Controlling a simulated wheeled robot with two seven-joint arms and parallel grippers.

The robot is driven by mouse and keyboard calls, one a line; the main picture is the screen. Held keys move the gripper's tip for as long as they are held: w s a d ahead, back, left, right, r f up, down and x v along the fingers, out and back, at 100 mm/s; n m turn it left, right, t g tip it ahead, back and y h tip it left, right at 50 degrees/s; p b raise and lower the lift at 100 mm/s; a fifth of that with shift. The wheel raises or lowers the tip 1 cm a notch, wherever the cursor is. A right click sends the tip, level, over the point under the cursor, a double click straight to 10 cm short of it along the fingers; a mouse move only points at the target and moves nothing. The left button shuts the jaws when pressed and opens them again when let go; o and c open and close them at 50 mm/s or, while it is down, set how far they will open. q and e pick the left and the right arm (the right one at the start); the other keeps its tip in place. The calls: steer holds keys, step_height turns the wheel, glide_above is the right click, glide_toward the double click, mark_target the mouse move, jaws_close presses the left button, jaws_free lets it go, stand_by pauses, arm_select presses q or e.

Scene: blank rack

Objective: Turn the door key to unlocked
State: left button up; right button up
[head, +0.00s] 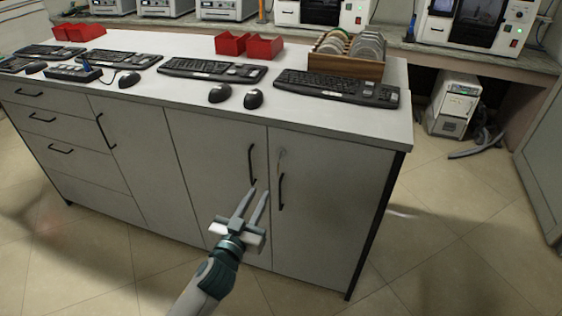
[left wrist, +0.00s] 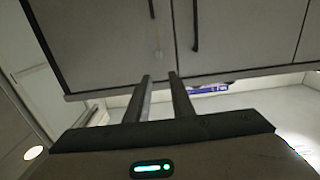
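The door key is a small pale piece in a round lock (head: 282,153), high on the right cabinet door (head: 325,205), just above that door's black handle (head: 282,191). Its exact angle is too small to tell. In the left wrist view, which looks upside down, the key (left wrist: 158,54) shows as a faint light mark beyond the fingertips. My left gripper (head: 257,191) is open and empty, in front of the doors, lower and left of the key in the head view. A gap shows between its fingers (left wrist: 160,77) in the left wrist view. My right gripper is not in view.
The neighbouring door's black handle (head: 252,164) stands close by the fingertips. The countertop (head: 340,118) overhangs above, holding keyboards (head: 338,87), mice (head: 254,98), red bins (head: 264,48) and a wooden rack (head: 345,66). The floor (head: 440,225) to the right is mostly clear.

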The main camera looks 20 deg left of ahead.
arm_select(q)
steer(key=shift+w, duration=0.1)
